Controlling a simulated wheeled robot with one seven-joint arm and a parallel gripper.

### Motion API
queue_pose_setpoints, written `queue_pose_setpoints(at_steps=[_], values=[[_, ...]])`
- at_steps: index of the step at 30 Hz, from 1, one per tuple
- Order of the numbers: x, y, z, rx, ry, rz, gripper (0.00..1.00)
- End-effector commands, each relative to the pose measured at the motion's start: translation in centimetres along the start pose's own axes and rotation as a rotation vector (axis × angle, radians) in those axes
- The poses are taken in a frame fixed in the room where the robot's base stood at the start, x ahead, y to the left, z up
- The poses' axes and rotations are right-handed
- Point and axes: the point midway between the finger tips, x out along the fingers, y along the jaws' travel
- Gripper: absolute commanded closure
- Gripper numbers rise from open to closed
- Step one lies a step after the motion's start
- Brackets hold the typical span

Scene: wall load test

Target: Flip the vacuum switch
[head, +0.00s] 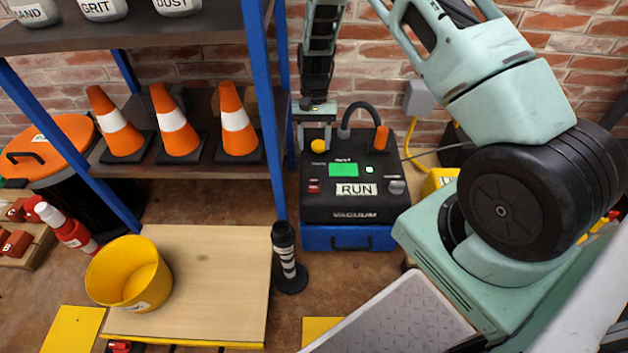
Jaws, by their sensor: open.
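The vacuum (348,215) is a black console on a blue base, standing on the floor against the brick wall. A yellow knob (318,146) and an orange-tipped lever (381,138) stand at the back. My gripper (314,133) points down, open, at the back left of the console by the yellow knob. Whether it touches the knob is unclear.
A blue-post shelf (265,100) with several orange cones stands close on the left. A black-and-white post (287,258) stands in front of it. A yellow bucket (128,272) sits on a wooden platform (220,270). A grey wall box (418,98) has a yellow cable.

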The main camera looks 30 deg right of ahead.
Motion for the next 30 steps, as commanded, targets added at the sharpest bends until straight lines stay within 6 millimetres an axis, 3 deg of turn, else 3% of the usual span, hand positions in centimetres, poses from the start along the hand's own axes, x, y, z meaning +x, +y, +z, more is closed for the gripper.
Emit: queue_pose_setpoints(at_steps=[1, 6, 15, 21, 30], values=[[1.5, 0.0, -0.1, 0.0, -0.004, 0.002, 0.47], [5.1, 0.0, -0.1, 0.001, -0.003, 0.002, 0.47], [10.2, 0.0, 0.0, 0.0, -0.001, 0.001, 0.47], [11.6, 0.0, 0.0, -0.001, 0.001, 0.0, 0.47], [11.7, 0.0, 0.0, -0.001, 0.001, 0.0, 0.47]])
